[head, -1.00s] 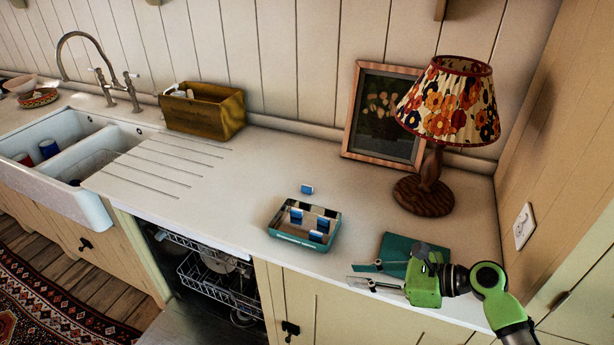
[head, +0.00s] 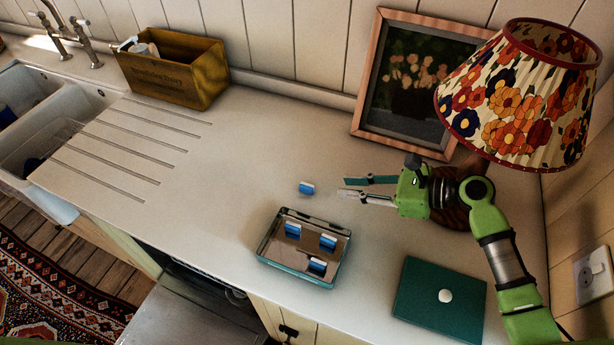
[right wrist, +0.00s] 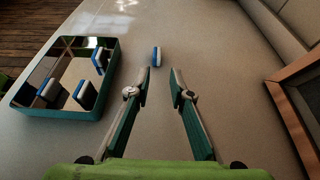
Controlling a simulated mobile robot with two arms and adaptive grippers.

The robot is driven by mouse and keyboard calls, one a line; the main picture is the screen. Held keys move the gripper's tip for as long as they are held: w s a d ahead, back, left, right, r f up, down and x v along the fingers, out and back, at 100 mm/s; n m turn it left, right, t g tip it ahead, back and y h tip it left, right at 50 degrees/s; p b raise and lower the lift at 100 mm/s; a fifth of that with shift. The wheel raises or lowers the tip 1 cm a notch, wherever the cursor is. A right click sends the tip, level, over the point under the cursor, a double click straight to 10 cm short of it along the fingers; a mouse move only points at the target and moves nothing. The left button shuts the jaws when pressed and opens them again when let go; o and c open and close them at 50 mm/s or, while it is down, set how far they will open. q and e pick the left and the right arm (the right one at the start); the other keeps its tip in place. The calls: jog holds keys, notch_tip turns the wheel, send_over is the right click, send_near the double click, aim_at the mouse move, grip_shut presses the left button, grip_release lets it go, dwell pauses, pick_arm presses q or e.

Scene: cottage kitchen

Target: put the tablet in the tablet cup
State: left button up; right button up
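A blue-and-white tablet (head: 307,188) lies alone on the worktop behind an open teal tin (head: 290,273). The tin holds three similar tablets. My right gripper (head: 343,187) is open and empty, low over the worktop just right of the lone tablet. In the right wrist view the lone tablet (right wrist: 157,57) is beyond the open fingertips (right wrist: 161,78), slightly left of centre, not between them. The tin (right wrist: 55,115) is at the left there. I cannot make out a tablet cup. My left gripper is not in view.
A teal lid (head: 425,315) with a white knob lies at the front right. A flowered lamp (head: 520,100) and a framed picture (head: 410,90) stand close behind my right arm. An open dishwasher door (head: 180,315) is below the worktop. The worktop's left-middle is clear.

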aim_at(308, 186)
jog(key=x, duration=0.5)
jog(key=shift+s+a+r+p, duration=0.15)
jog(key=shift+a+p, duration=0.1)
jog(key=shift+p, duration=0.15)
jog(key=p+x, duration=0.1)
jog(key=x, duration=0.2)
jog(key=shift+d, duration=0.1)
jog(key=x, duration=0.3)
jog(key=shift+a+p, duration=0.3)
jog(key=shift+p, duration=0.1)
jog(key=shift+w+a+f, duration=0.2)
jog(key=shift+a+f, duration=0.05)
jog(key=shift+f, duration=0.05)
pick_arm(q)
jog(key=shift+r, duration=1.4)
pick_arm(e)
grip_shut()
